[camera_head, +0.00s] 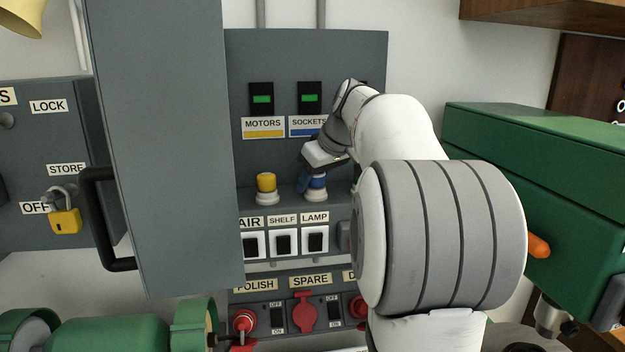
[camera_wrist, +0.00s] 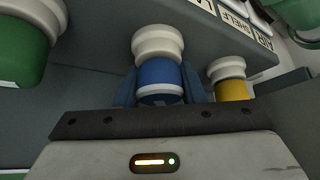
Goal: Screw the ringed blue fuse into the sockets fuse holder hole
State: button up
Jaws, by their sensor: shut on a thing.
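The blue fuse (camera_head: 318,182) with a pale ring stands at the white holder below the SOCKETS label (camera_head: 307,127), on the ledge of the grey panel. In the wrist view the blue fuse (camera_wrist: 160,80) meets the white collar of the holder (camera_wrist: 158,42), and whether it is fully seated cannot be told. My gripper (camera_head: 314,172) is shut on the fuse from above. Its blue fingers flank the fuse in the wrist view (camera_wrist: 160,92). My arm hides the panel to the right of the holder.
A yellow fuse (camera_head: 266,182) stands in a holder just left, under MOTORS. A green fuse (camera_wrist: 22,45) shows on the other side in the wrist view. The open grey cabinet door (camera_head: 160,150) stands to the left.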

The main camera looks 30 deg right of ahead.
jog(key=shift+f+m+h, duration=0.1)
jog(key=shift+m+h, duration=0.4)
jog(key=shift+m, duration=0.4)
jog(key=shift+c, duration=0.2)
jog(key=shift+w+d+f+m+h, duration=0.15)
jog(key=shift+m+h, duration=0.25)
jog(key=shift+m, duration=0.5)
jog(key=shift+m+h, duration=0.5)
jog(key=shift+m, duration=0.3)
jog(key=shift+d+m+h, duration=0.15)
jog(key=shift+m+h, duration=0.35)
jog(key=shift+m, duration=0.4)
